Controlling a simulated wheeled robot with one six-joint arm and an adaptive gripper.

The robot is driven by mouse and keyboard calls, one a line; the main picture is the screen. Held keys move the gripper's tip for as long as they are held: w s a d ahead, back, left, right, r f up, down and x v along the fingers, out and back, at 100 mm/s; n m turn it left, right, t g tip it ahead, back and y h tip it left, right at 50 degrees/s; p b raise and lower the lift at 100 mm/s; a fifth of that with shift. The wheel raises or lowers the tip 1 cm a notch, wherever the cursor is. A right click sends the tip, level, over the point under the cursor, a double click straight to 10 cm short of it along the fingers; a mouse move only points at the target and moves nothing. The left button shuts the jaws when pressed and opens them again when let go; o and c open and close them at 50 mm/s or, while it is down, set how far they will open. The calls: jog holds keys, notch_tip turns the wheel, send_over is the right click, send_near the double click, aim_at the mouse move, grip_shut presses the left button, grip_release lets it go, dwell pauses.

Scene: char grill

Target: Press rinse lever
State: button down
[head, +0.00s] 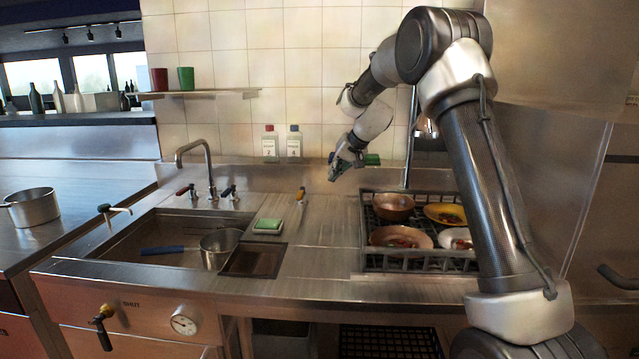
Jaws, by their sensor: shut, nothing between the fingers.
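My gripper (335,176) is shut and empty, in the air above the back of the steel counter, left of the dish rack. No lever is clearly marked as the rinse lever. A tall metal pipe (411,140) rises behind the rack, with a shiny fitting (426,126) partly hidden by my arm. A black-knobbed lever (105,209) sits at the sink's left edge.
The dish rack (362,262) holds several dirty bowls and plates. The sink (120,250) holds a pot (219,246) and a blue-handled tool (162,250). A faucet (207,165), two bottles and a green sponge (268,225) stand nearby. The counter between sink and rack is mostly clear.

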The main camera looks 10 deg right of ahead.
aim_at(301, 195)
jog(key=x, duration=0.8)
jog(key=shift+a+f, duration=0.1)
jog(key=shift+f, duration=0.15)
jog(key=a, duration=0.1)
jog(key=w+a, duration=0.1)
jog(key=a, duration=0.1)
jog(key=shift+w+f, duration=0.25)
jog(key=shift+f, duration=0.05)
jog(key=shift+w+a, duration=0.2)
jog(key=shift+a, duration=0.35)
jog(key=shift+a, duration=0.15)
